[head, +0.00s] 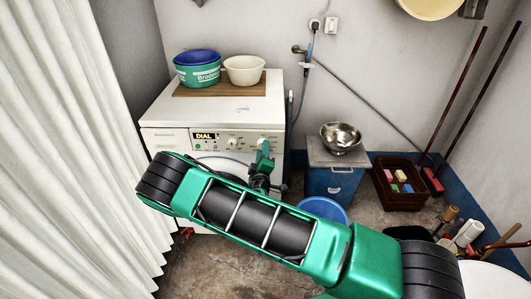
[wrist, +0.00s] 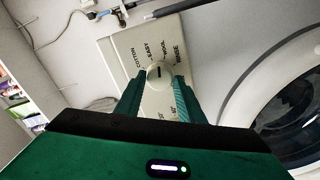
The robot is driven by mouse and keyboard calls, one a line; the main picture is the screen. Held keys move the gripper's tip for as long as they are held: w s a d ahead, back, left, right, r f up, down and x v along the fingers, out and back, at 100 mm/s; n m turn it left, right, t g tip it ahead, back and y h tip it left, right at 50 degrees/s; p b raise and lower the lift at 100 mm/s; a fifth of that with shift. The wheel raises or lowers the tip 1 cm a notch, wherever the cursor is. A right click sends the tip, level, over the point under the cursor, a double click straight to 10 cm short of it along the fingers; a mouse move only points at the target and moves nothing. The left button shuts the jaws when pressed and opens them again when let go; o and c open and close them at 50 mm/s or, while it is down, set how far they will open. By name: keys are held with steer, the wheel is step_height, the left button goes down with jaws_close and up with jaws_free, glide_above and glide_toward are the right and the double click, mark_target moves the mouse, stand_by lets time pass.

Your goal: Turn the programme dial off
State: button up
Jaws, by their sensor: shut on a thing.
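The programme dial (wrist: 159,72) is a round pale knob with a dark mark on its face, on the washing machine's panel. In the wrist view, the words COTTON, EASY, WOOL and RINSE stand around its far side. The off mark cannot be made out. My gripper (wrist: 158,82) is shut on the dial, one green finger on each side. In the head view, my gripper (head: 264,150) is at the right part of the panel and hides the dial.
A green tub (head: 198,75) and a cream bowl (head: 244,70) stand on a board on top of the machine. To the right are a blue box (head: 332,182) with a steel bowl (head: 341,137), a blue basin (head: 323,209) and a brown crate (head: 400,198). A white curtain (head: 70,150) hangs left.

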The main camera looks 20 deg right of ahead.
steer(key=n, duration=2)
steer(key=shift+s+d+f, duration=0.1)
steer(key=shift+d+f, duration=0.05)
steer(key=shift+d, duration=0.05)
steer(key=shift+n, duration=0.3)
steer(key=o, duration=1)
steer(key=shift+o, duration=0.2)
steer(key=shift+a, duration=0.1)
